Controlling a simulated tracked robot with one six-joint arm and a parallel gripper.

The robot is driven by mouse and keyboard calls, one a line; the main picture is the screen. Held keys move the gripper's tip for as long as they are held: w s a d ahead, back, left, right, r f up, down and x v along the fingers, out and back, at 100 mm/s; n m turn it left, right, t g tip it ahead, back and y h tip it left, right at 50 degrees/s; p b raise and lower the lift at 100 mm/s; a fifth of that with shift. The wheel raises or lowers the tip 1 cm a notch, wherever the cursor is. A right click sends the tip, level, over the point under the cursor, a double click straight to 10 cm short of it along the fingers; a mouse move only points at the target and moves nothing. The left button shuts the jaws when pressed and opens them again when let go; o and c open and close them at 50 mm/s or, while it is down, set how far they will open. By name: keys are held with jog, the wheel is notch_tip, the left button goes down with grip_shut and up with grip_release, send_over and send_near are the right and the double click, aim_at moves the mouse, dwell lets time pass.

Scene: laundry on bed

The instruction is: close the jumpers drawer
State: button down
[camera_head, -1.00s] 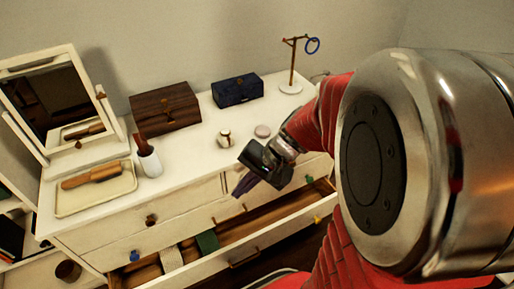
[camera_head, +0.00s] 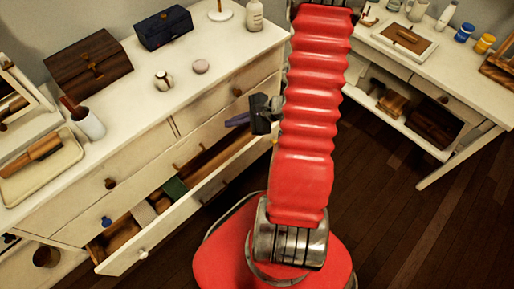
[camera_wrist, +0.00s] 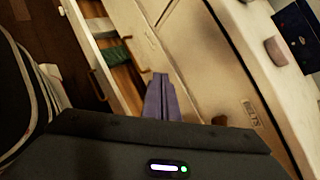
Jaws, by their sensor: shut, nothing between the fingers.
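A long drawer (camera_head: 182,217) of the white dresser stands open, its front pulled out toward the floor side. Folded cloths lie inside, one of them green (camera_head: 174,188); the green cloth also shows in the wrist view (camera_wrist: 116,54). I cannot read any label that marks this as the jumpers drawer. My gripper (camera_head: 236,120) has purple fingers and is shut and empty. It is near the dresser's right part, close to the open drawer. In the wrist view the fingertips (camera_wrist: 160,76) are together beside the dresser fronts; contact is unclear.
The dresser top (camera_head: 140,110) holds a wooden box (camera_head: 88,67), a dark blue box (camera_head: 164,27), a white cup (camera_head: 88,122) and a tray with a brush. A white desk (camera_head: 440,75) stands at the right. Dark wooden floor (camera_head: 400,220) lies open between them.

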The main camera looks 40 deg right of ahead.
jog(key=s+d+f+m+h, duration=0.2)
jog(key=s+d+f+m, duration=0.1)
jog(key=f, duration=0.4)
jog(key=s+d+f+m+h, duration=0.2)
jog(key=s+d+f+m, duration=0.2)
jog(key=f, duration=0.3)
jog(key=s+d+f+m+h, duration=0.2)
jog(key=s+d+f+m, duration=0.1)
jog(key=s+f+m, duration=0.2)
notch_tip(320, 180, down, 2)
jog(key=shift+s+d+f+t, duration=0.1)
jog(key=shift+s+d+t, duration=0.15)
jog(key=shift+s+t, duration=0.05)
send_near(253, 146)
notch_tip(253, 146, down, 4)
jog(key=w, duration=0.2)
jog(key=shift+w+a, duration=0.25)
jog(key=shift+w, duration=0.75)
jog(key=shift+w+d, duration=0.1)
